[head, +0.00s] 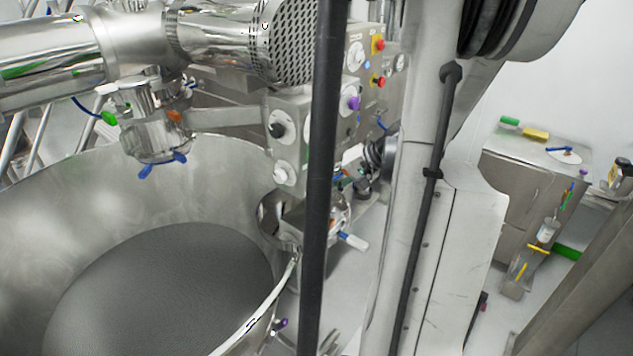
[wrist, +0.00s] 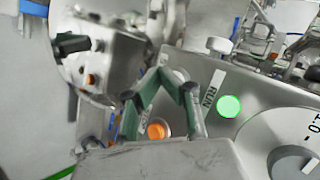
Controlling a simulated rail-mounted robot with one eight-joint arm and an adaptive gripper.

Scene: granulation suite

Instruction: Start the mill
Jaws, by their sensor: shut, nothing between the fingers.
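In the wrist view, a steel control panel (wrist: 257,128) carries a bright green round button (wrist: 229,106) beside a label reading RUN. A large round dial (wrist: 290,150) with a pointer and partly cut-off markings sits at the right of the panel. An orange round button (wrist: 157,130) shows between the fingers. My gripper (wrist: 165,72) has its green-grey fingers shut and empty, left of the green button. Whether the tips touch anything cannot be told. I cannot make out the gripper clearly in the head view, where the black pole and clutter cover that area.
In the head view, a large steel bowl (head: 105,190) holds dark grey material. A steel panel (head: 291,135) and one with red buttons (head: 372,100) stand behind a black pole. A steel cabinet (head: 508,185) stands at right. In the wrist view, a white knob (wrist: 220,45) is above the panel.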

